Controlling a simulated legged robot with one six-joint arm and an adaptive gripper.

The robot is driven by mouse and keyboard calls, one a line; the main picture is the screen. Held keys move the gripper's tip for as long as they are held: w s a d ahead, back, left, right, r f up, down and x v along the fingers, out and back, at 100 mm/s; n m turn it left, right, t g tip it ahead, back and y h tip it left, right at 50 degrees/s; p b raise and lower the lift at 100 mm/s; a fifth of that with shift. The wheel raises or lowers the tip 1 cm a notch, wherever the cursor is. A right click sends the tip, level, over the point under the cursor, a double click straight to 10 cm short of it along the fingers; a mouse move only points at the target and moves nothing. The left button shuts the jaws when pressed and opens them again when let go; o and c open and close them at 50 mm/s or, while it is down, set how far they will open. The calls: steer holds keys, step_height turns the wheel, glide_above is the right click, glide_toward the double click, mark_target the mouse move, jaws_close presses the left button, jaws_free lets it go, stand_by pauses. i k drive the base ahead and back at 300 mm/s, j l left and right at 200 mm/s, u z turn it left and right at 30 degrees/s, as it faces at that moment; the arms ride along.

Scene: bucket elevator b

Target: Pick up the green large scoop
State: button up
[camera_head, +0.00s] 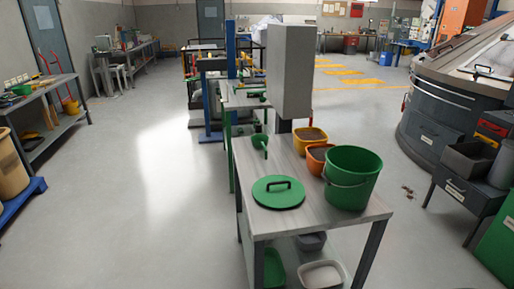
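A green scoop-like item (259,140) lies on the grey-topped table (238,161), near its far left edge. It has a rounded bowl, and a narrow handle seems to point toward me; it is small in the picture, so its exact shape and size are hard to tell. A flat green lid with a dark handle (278,192) lies nearer on the same table. A large green bucket (352,177) stands upright to the right of the lid. My gripper is not in view.
A tall grey box (290,72) rises at the table's far end. White and green containers sit on the lower shelf. Open floor (150,190) lies left of the table; a dark machine (440,110) stands right.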

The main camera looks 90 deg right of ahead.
mark_target(259, 140)
steer(key=i+l+z, duration=0.1)
steer(key=i+z, duration=0.6)
steer(key=i+j+z, duration=0.1)
steer(key=z, duration=0.3)
steer(key=i+l+z, duration=0.25)
steer(key=i+z, duration=0.75)
steer(key=i+j+z, duration=0.15)
steer(key=i+z, duration=0.6)
steer(key=z, duration=0.15)
steer(key=i+z, duration=0.55)
steer(key=z, duration=0.2)
steer(key=i+j+z, duration=0.2)
steer(key=z, duration=0.2)
steer(key=i+z, duration=0.25)
steer(key=i, duration=0.05)
